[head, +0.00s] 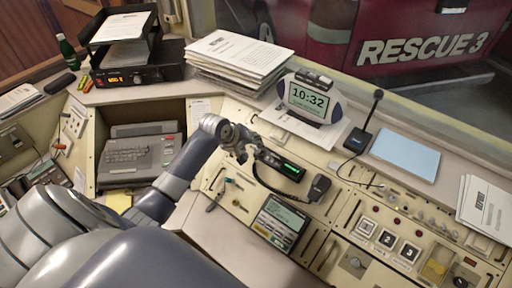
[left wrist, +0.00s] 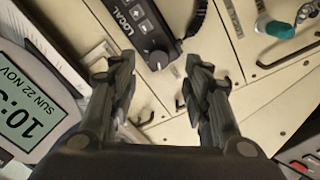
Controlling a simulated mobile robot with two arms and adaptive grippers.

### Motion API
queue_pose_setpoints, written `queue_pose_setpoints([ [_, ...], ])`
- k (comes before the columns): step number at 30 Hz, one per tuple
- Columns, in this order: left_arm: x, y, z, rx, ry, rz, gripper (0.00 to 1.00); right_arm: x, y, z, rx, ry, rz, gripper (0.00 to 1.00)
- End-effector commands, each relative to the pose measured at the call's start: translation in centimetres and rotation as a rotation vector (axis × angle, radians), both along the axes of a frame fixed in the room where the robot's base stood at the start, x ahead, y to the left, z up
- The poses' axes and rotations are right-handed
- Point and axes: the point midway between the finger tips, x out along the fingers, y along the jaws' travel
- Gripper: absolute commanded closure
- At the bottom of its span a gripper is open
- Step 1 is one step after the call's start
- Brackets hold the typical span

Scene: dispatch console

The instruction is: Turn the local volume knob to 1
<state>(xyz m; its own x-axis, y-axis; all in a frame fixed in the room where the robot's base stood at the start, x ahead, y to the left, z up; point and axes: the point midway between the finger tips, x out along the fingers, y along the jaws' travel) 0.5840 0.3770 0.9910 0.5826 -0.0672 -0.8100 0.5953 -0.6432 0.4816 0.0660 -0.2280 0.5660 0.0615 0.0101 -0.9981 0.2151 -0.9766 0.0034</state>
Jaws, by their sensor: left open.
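The local volume knob (left wrist: 157,60) is a small round grey knob at the end of a black radio unit marked LOCAL (left wrist: 140,25) in the left wrist view. In the head view the black radio (head: 283,166) has a green lit display. Its knob end is by my left gripper (head: 241,152) and I cannot make the knob out there. In the left wrist view my left gripper (left wrist: 160,72) is open, with one finger on each side of the knob. I cannot tell whether they touch it. The knob's setting is too small to read. My right gripper is not in view.
A clock (head: 309,100) showing 10:32 stands behind the radio and shows at the left wrist view's left edge. A hand microphone (head: 318,187) with a coiled cord lies right of the radio. A keypad unit (head: 280,222) sits in front. A paper stack (head: 236,58) is behind.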

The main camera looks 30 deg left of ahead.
Motion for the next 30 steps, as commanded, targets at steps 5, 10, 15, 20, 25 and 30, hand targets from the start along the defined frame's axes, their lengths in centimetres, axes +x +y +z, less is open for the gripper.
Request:
queue_pose_setpoints([
  [5, 1.5, -0.2, -1.9, -0.001, 0.001, 0.000, 0.56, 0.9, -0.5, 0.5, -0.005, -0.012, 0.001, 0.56],
  [10, 2.3, -0.3, -3.1, 0.001, 0.000, -0.001, 0.56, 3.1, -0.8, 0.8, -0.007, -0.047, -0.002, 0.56],
  [15, 2.6, -0.3, -3.6, 0.002, -0.001, -0.001, 0.56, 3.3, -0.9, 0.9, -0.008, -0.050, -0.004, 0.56],
  [20, 2.6, -0.3, -3.7, 0.002, -0.001, -0.002, 0.56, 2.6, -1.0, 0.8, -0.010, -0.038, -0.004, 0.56],
  [25, 2.6, -0.3, -3.7, 0.002, -0.001, -0.002, 0.72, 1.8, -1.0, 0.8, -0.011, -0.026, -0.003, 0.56],
  [30, 2.6, -0.3, -3.7, 0.002, -0.001, -0.002, 1.00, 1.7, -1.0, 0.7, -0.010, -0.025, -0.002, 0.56],
])
